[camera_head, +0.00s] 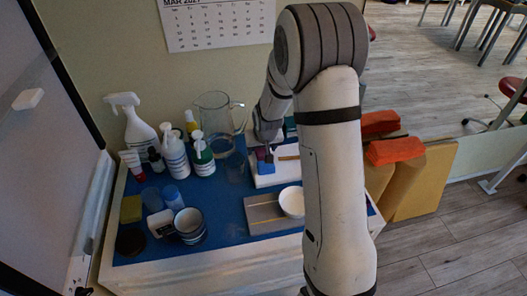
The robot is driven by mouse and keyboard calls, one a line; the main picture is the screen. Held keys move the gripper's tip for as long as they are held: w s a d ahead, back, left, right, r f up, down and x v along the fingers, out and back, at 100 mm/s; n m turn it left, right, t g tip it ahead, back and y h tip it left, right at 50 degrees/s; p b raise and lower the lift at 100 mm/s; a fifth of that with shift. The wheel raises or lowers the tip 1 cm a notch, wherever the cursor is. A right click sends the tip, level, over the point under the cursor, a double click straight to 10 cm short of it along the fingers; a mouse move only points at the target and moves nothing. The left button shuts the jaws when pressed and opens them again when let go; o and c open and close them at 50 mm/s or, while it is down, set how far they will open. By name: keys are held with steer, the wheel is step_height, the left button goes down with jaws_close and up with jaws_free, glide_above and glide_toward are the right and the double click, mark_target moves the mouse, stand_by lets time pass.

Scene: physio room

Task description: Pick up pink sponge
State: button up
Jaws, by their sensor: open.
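My gripper (268,143) points down over the back right of the blue-topped table. Its fingertips are small and partly hidden, and it looks open. Just below it is a small pinkish-purple block (260,154), which may be the pink sponge. A blue block (265,168) is right beside or under it; I cannot tell whether they touch. Both are at a white tray or board (290,174). Whether the fingers are around the pinkish block is not clear. My own arm covers the table's right part.
Left of my gripper stand a glass pitcher (214,112), a green-labelled pump bottle (202,155) and a white spray bottle (138,130). In front are a white bowl (291,202) on a grey board (262,214), a striped cup (190,226) and a yellow-green sponge (131,209).

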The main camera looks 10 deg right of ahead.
steer(key=shift+w+f, duration=0.1)
steer(key=shift+f, duration=0.2)
